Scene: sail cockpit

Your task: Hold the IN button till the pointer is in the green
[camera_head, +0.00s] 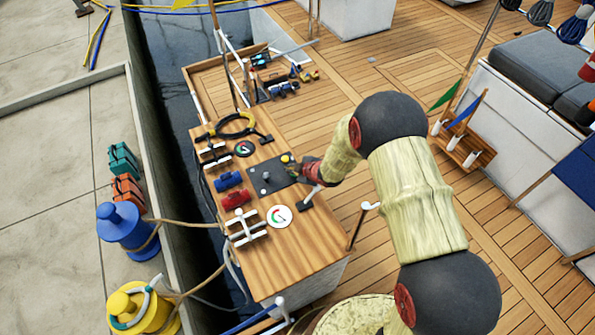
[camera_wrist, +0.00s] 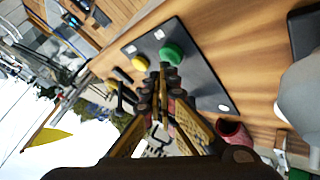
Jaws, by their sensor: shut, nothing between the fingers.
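A dark control panel (camera_head: 262,182) lies on the wooden console top; it fills the middle of the wrist view (camera_wrist: 208,82). It carries a green button (camera_wrist: 172,52) and a yellow button (camera_wrist: 139,62), with small white labels too small to read. The yellow button also shows in the head view (camera_head: 285,158). My gripper (camera_wrist: 164,72) is shut and empty, its tips at the near edge of the green button; I cannot tell whether they touch it. In the head view my gripper (camera_head: 293,171) hides the green button. A white round gauge (camera_head: 279,217) has green and red marks; its pointer is unclear.
A dark round dial (camera_head: 244,148) sits behind the panel. The console top (camera_head: 300,245) is bare near the front.

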